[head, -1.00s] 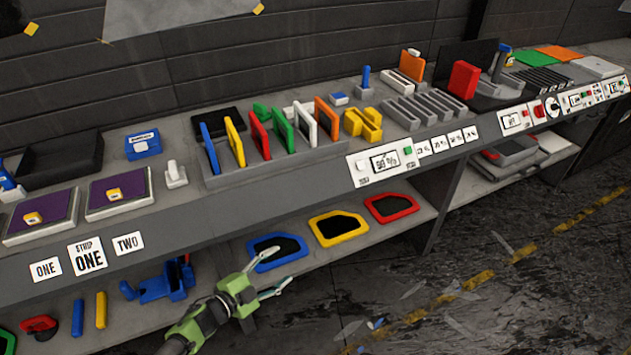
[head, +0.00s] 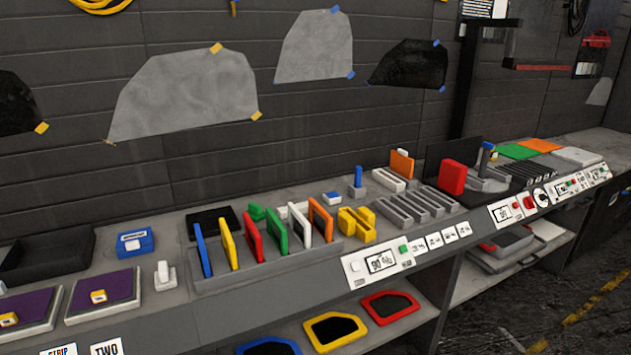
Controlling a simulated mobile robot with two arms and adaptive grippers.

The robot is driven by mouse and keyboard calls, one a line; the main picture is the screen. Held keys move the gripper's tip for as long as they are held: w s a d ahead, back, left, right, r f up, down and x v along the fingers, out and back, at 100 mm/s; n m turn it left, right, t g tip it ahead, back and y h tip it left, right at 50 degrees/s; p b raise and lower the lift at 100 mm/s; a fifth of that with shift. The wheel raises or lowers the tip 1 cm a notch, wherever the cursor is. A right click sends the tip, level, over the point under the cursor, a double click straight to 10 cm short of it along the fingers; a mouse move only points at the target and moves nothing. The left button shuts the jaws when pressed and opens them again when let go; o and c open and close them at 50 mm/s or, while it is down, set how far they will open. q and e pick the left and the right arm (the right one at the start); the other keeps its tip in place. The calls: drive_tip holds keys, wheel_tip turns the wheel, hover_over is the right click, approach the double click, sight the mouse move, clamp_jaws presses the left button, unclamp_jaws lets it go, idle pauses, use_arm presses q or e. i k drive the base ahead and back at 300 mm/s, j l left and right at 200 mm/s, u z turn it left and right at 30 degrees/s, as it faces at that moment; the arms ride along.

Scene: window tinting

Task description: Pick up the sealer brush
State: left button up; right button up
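I cannot tell for certain which item is the sealer brush. A small upright blue handle (head: 358,178) stands in a grey holder on the bench, behind the yellow block. A small white upright piece (head: 165,274) stands further left, next to a purple-topped pad. Neither of my grippers is in view, so nothing shows at any of these items.
A grey rack (head: 235,278) holds several coloured upright plates. A yellow block (head: 357,225) and a slotted grey rack (head: 418,205) follow to the right. A red block (head: 452,177) stands further along. Coloured window frames lie on the lower shelf, including a yellow one (head: 337,347).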

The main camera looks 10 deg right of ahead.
sight(358, 172)
drive_tip(key=l+u, duration=0.45)
drive_tip(key=l, duration=0.45)
drive_tip(key=k+l+u, duration=0.1)
drive_tip(key=l+u, duration=0.35)
drive_tip(key=l, duration=0.4)
